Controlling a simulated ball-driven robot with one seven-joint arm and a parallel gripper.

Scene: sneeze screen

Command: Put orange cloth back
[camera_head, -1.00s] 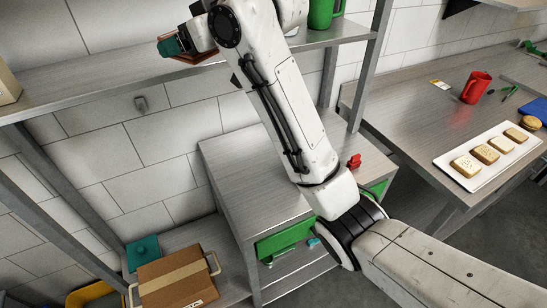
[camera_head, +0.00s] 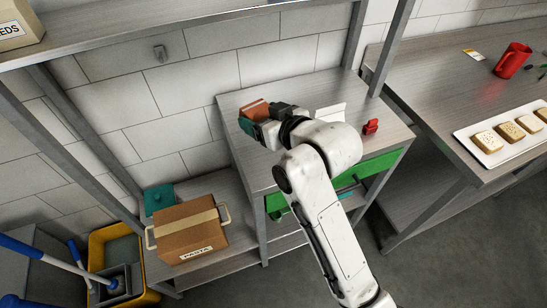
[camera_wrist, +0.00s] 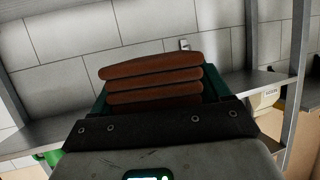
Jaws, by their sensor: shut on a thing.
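The folded orange cloth (camera_head: 256,108) shows as a rust-orange block at the end of my arm in the head view. In the wrist view the orange cloth (camera_wrist: 150,82) shows as several stacked folds between teal fingers. My gripper (camera_head: 258,122) is shut on it, in front of the wall and over the back left part of the steel cabinet top (camera_head: 300,96). I cannot tell whether the cloth touches that top. The wrist hides part of the cloth in the head view.
A red object (camera_head: 371,126) and a white item (camera_head: 331,112) are on the cabinet top. A steel shelf (camera_head: 190,27) runs above. A pasta box (camera_head: 188,235) stands low at left, by a yellow bucket (camera_head: 108,240). A tray of bread (camera_head: 480,150) is on the right counter.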

